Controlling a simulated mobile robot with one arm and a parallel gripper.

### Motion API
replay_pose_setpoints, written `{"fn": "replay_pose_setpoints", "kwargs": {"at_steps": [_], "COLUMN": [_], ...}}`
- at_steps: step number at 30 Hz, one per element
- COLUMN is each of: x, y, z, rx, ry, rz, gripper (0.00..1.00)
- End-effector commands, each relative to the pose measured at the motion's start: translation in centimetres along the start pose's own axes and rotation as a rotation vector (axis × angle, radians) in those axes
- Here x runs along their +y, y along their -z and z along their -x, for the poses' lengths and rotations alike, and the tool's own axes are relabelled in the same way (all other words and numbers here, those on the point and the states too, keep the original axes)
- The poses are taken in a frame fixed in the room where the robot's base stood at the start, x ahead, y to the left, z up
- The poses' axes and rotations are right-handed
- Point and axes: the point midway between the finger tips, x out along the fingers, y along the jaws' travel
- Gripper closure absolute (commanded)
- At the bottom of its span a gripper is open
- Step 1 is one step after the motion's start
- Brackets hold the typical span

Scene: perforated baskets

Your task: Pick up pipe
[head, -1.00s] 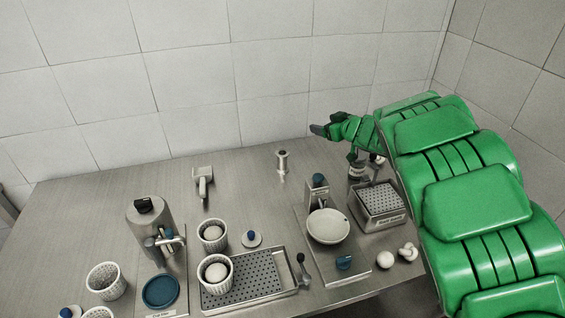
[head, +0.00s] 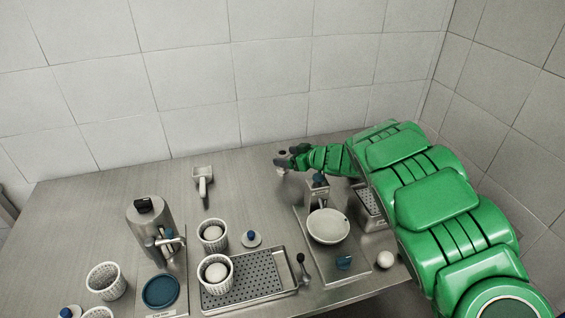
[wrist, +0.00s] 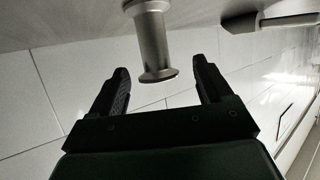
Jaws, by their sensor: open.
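The pipe is a short grey metal tube with flared ends. In the wrist view the pipe (wrist: 152,45) stands on the table between the two dark fingers of my gripper (wrist: 160,66), with a gap on each side. In the head view the pipe (head: 281,171) is mostly hidden behind my gripper (head: 287,160), near the back of the table. My gripper is open, at the pipe's height, and holds nothing.
A grey scoop-like tool (head: 202,181) lies left of the pipe; its handle (wrist: 270,21) shows in the wrist view. A stand with a white bowl (head: 328,227) is in front of my arm. Perforated baskets (head: 212,234) and a drip tray (head: 250,292) stand further forward. The tiled wall is close behind.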

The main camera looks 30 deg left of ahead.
Motion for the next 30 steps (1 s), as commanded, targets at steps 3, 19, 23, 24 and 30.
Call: {"fn": "replay_pose_setpoints", "kwargs": {"at_steps": [3,19,23,24,30], "x": [0.1,0.3,0.3,0.3,0.3], "y": [0.3,0.7,0.6,0.6,0.6], "z": [-0.9,-4.8,-4.8,-4.8,-4.8], "rx": [0.002,0.001,0.001,0.001,0.001], "ry": [0.001,0.0,0.0,0.0,0.0], "rz": [0.003,0.001,0.001,0.001,0.001], "gripper": [0.21,0.21,0.21,0.24,0.55]}}
